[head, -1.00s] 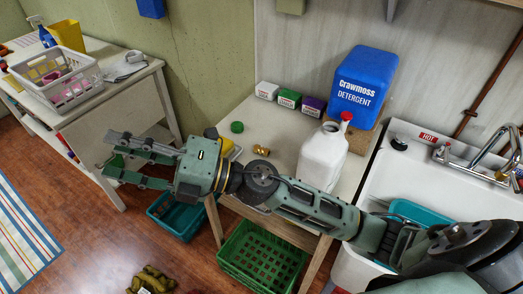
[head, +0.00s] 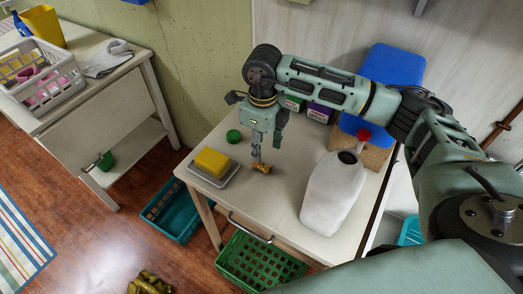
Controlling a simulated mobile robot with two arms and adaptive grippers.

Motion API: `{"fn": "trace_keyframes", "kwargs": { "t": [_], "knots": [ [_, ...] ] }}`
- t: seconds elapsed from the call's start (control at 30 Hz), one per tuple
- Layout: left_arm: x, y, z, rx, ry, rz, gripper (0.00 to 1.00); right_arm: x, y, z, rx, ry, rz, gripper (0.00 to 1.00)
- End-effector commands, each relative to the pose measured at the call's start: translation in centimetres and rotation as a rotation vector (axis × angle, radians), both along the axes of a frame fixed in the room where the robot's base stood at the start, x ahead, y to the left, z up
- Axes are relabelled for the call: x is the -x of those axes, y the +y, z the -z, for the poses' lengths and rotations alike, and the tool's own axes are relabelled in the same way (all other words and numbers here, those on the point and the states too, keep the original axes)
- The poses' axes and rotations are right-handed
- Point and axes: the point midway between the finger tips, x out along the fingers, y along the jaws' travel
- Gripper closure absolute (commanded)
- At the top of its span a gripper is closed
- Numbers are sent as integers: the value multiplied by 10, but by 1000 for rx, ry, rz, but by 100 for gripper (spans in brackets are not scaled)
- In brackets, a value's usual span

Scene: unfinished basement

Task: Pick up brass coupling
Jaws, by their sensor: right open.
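The brass coupling (head: 262,168) is a small golden fitting lying on the white table (head: 290,223). It sits right of a yellow sponge (head: 211,162) on a white tray. My right gripper (head: 257,158) comes down from above and points at the table. Its fingertips are at the coupling's upper left end and overlap it in the picture. The jaws are open. I cannot tell whether a finger touches the coupling. My left gripper is not in view.
A green lid (head: 234,136) lies at the left. A blue detergent container (head: 392,68) and small boxes are behind my arm. Green (head: 262,262) and teal (head: 172,211) crates stand on the floor.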

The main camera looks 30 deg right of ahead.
Motion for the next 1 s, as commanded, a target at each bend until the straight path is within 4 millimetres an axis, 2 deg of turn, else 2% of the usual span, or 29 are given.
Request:
{"fn": "trace_keyframes", "kwargs": {
  "t": [0.07,0.13,0.3,0.4,0.5,0.6,0.7,0.8,0.9,1.0],
  "knots": [
    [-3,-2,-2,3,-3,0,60,1,-1,4,5,3,0,59],
    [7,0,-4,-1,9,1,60,1,-1,10,5,5,0,59],
    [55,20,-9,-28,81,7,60,0,-1,28,3,5,1,59],
    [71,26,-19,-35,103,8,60,-1,-1,41,3,6,0,59],
    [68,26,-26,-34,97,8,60,-2,-2,58,3,6,1,59],
    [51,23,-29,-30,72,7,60,-2,-1,71,2,5,-1,59],
    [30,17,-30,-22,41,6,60,-3,-2,77,3,2,-1,59],
    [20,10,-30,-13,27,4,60,-3,-2,78,2,1,-1,59],
    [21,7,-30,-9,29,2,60,-3,-2,78,2,1,-1,59],
    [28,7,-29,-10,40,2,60,-3,-2,77,2,1,-1,66]
  ]
}}
